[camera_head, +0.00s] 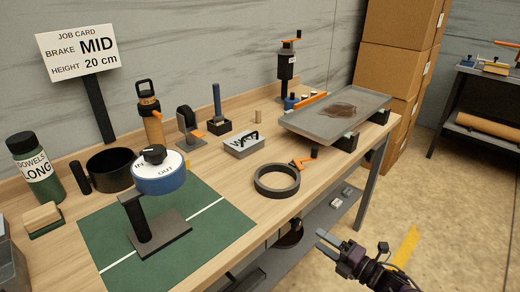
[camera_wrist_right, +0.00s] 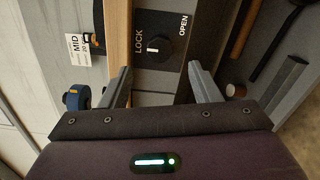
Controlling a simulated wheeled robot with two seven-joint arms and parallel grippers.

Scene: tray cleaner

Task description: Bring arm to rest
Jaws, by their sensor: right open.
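My right gripper (camera_head: 322,241) is out over the floor, in front of the workbench's front edge, at the lower right of the head view. In the right wrist view its two fingers (camera_wrist_right: 161,88) stand apart with nothing between them. Beyond the fingers, a black knob (camera_wrist_right: 153,47) sits on a dark panel between the words LOCK and OPEN. My left gripper does not show.
The wooden workbench (camera_head: 235,205) holds a grey tray (camera_head: 310,123) with a brown stain, a black ring (camera_head: 277,191), and a blue-and-white dial (camera_head: 159,181) on a stand. A lower shelf (camera_head: 318,212) lies below. Cardboard boxes (camera_head: 395,60) are stacked behind. Floor (camera_head: 460,210) at right is clear.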

